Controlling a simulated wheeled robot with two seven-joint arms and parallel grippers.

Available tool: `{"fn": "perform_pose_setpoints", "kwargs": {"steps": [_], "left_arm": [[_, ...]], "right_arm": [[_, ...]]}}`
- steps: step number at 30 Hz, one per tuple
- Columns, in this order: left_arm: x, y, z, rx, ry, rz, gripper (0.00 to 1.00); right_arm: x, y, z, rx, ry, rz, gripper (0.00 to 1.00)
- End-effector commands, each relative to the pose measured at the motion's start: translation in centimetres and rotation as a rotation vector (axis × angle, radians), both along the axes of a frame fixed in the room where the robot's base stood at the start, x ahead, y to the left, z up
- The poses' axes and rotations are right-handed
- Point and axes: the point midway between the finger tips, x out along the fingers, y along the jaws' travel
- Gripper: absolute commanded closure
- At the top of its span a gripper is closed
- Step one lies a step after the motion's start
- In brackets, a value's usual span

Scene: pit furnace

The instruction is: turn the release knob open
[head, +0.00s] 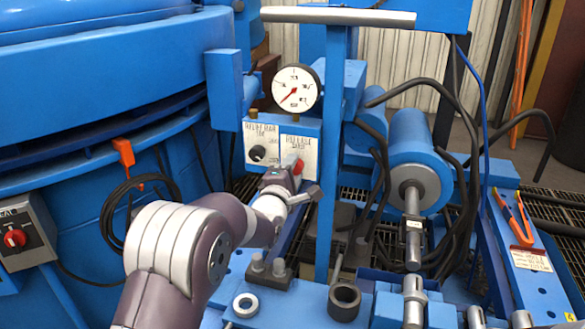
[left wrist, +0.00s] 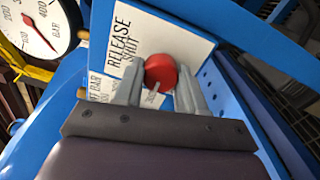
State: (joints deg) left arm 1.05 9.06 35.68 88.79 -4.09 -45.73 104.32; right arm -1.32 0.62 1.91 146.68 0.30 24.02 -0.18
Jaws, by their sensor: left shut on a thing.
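The red release knob (head: 298,166) sits on the right white plate of a blue valve block under a pressure gauge. In the left wrist view the knob (left wrist: 160,70) is beside the "RELEASE" lettering, with a pale pointer mark toward its lower edge. My left gripper (head: 291,175) reaches the knob from the front. In the left wrist view its two grey fingers (left wrist: 160,80) are on either side of the knob, shut on it. The gripper partly hides the knob and plate in the head view. My right gripper is not in view.
A black knob (head: 257,153) is on the left plate. The round gauge (head: 296,88) is just above the block, and a blue upright post (head: 333,220) stands close to the right. Black hoses and a blue cylinder (head: 411,150) crowd the right side.

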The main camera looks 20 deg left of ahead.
Motion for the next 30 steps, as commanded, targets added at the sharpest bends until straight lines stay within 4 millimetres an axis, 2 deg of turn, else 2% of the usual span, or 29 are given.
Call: {"fn": "perform_pose_setpoints", "kwargs": {"steps": [9, 22, 23, 24, 25, 30], "left_arm": [[-0.01, 0.00, -0.09, -0.081, 0.004, 0.001, 0.91], [-0.02, 0.01, -0.11, -0.089, 0.005, 0.000, 0.91], [-0.02, 0.01, -0.11, -0.089, 0.005, 0.000, 0.57], [-0.02, 0.01, -0.11, -0.089, 0.005, 0.000, 0.44], [-0.02, 0.01, -0.11, -0.089, 0.005, 0.000, 0.35], [-0.01, 0.01, -0.07, -0.088, 0.005, 0.000, 0.35]], "right_arm": [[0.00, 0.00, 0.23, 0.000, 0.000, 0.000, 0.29], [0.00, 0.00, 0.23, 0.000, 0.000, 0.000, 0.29], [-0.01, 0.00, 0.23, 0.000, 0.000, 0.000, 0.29], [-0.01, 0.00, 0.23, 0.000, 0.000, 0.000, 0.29], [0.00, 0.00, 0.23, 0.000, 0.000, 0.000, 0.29], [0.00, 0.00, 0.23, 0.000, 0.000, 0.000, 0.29]]}}
